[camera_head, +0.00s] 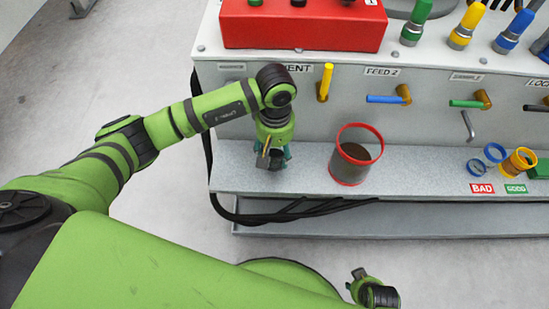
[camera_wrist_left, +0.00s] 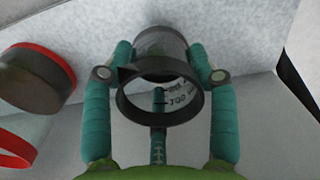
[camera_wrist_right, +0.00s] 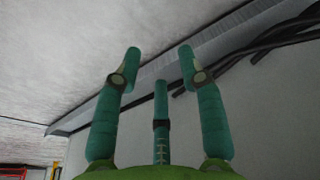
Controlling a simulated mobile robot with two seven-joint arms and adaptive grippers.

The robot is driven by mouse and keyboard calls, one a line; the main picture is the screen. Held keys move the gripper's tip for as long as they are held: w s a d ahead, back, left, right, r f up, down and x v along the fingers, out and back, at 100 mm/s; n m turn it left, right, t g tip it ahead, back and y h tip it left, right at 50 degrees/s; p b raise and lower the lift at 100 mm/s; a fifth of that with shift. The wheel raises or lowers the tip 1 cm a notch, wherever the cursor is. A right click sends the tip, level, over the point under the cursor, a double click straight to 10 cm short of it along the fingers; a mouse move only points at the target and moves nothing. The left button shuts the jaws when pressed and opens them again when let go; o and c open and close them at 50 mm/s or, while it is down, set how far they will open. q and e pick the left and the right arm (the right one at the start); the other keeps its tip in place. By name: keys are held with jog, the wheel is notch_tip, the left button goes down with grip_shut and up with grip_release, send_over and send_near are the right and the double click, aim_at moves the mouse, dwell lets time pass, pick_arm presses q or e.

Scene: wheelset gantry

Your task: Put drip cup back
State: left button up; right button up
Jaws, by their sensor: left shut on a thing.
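A small clear cup (camera_wrist_left: 160,47) with a dark rim and printed markings sits between the fingers of my left gripper (camera_head: 272,156). It is most likely the drip cup. My left gripper is shut on it, low at the left part of the grey shelf (camera_head: 310,184), left of the red-rimmed jar. I cannot tell whether the cup touches the shelf; in the head view the gripper mostly hides it. My right gripper (camera_wrist_right: 160,65) is open and empty in its wrist view, away from the shelf.
The red-rimmed jar (camera_head: 356,155) with dark contents stands on the shelf; it also shows in the left wrist view (camera_wrist_left: 38,80). Valve handles (camera_head: 325,82) project from the panel above. Black cables hang below.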

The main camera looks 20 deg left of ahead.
pick_arm(q)
notch_tip(320, 180, down, 3)
jog(key=shift+s+r, duration=0.1)
jog(key=shift+r, duration=0.05)
jog(key=shift+f, duration=0.35)
pick_arm(e)
jog(key=shift+r, duration=0.2)
pick_arm(q)
jog(key=shift+f+b, duration=0.15)
jog(key=shift+b, duration=0.2)
jog(key=o, duration=1.2)
jog(key=shift+o, duration=0.4)
pick_arm(e)
jog(key=shift+w+a+r, duration=0.1)
jog(key=shift+w+r, duration=0.1)
jog(key=shift+r, duration=0.15)
jog(key=shift+s, duration=0.1)
